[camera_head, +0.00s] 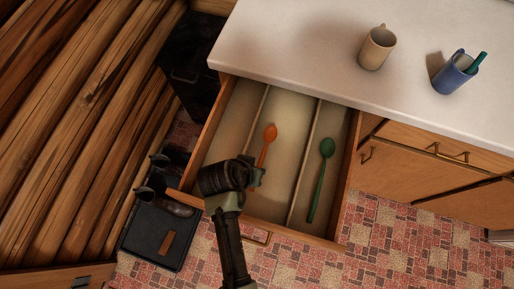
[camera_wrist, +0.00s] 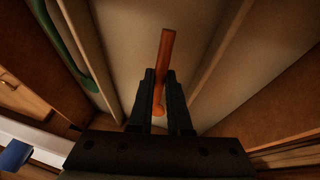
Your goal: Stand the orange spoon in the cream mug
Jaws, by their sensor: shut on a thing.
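The orange spoon (camera_head: 270,132) is in or just above the middle compartment of the open drawer (camera_head: 200,147), its bowl toward the counter. My gripper (camera_head: 257,173) is over that compartment, shut on the spoon. In the wrist view the spoon's handle (camera_wrist: 166,50) runs up past the fingertips of my gripper (camera_wrist: 160,80), with part of the bowl showing between the fingers. I cannot tell whether the spoon is clear of the drawer floor. The cream mug (camera_head: 376,48) stands upright on the white counter, its handle toward the back.
A green spoon (camera_head: 324,165) lies in the drawer's right compartment; it also shows in the wrist view (camera_wrist: 70,40). A blue mug (camera_head: 452,75) holding a green utensil (camera_head: 477,63) stands right of the cream mug. The counter (camera_head: 290,40) left of the mugs is clear.

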